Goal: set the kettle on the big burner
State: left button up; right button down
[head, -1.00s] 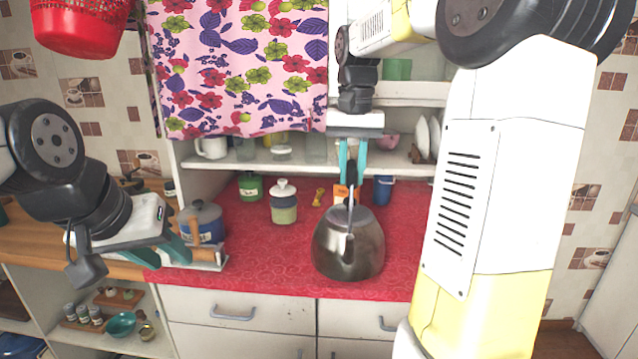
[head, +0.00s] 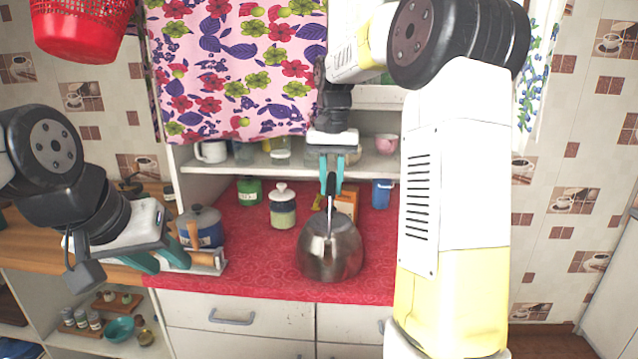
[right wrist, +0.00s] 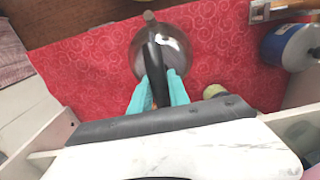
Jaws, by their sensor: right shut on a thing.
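The shiny metal kettle (head: 329,252) is at the front of the red counter, in the middle of the head view. My right gripper (head: 331,180) is above it, shut on its dark upright handle. In the right wrist view the teal fingers (right wrist: 158,88) lie on both sides of the handle, with the kettle body (right wrist: 176,48) beyond. I cannot tell whether the kettle's base touches the counter. My left gripper (head: 162,260) is at the left, with its fingers apart and empty, near the counter's front left corner. I cannot make out the big burner in these views.
A blue pot (head: 203,229) and a wooden-handled thing (head: 205,259) stand close to my left gripper. A lidded jar (head: 283,208), a green canister (head: 249,191), an orange box (head: 347,203) and a blue mug (head: 381,193) stand behind. Red counter is bare left of the kettle.

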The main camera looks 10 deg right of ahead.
jog(key=c, duration=1.5)
grip_release()
jog(key=shift+o, duration=1.2)
